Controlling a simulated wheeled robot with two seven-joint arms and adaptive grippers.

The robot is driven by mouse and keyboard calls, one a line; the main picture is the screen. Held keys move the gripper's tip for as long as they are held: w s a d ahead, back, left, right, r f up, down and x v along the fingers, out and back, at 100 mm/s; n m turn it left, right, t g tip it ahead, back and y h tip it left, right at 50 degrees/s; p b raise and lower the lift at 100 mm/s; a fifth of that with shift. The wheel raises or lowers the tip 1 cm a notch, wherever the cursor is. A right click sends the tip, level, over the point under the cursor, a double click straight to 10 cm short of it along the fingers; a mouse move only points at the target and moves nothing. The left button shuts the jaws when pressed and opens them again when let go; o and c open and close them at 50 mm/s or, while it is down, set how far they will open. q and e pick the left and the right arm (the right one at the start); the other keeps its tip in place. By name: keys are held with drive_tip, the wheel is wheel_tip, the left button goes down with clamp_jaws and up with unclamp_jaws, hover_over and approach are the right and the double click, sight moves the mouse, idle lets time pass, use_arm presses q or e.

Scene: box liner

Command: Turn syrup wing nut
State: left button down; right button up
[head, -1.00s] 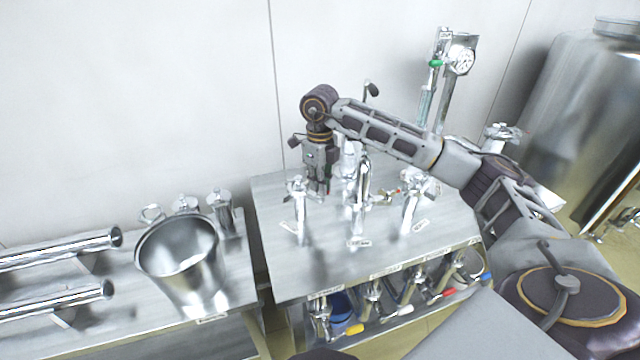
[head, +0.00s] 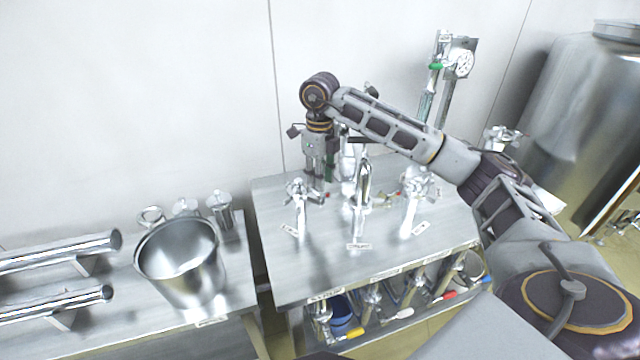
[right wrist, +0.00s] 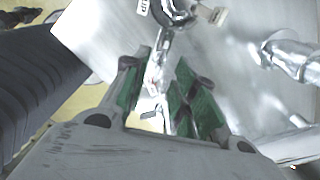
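Three chrome fittings stand on the steel table. The left fitting (head: 299,205) has a small tag in front of it; a partly readable tag ending in "UP" (right wrist: 143,7) shows in the right wrist view. My right gripper (head: 318,185) points down just behind and above this left fitting. In the right wrist view its green-padded fingers (right wrist: 160,88) are apart, with a small shiny metal part (right wrist: 153,78) seen between them. I cannot tell whether that part is the wing nut or whether the fingers touch it. My left gripper is not in view.
The middle fitting (head: 361,195) and right fitting (head: 415,200) stand close to the right. A gauge stand (head: 455,65) rises behind. A steel bucket (head: 180,262) and tubes are on the left table. Valves with coloured handles sit below the front edge.

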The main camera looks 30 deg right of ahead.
wheel_tip(320, 180, up, 9)
drive_tip(key=shift+f, duration=0.15)
idle(0.6)
idle(0.3)
idle(0.5)
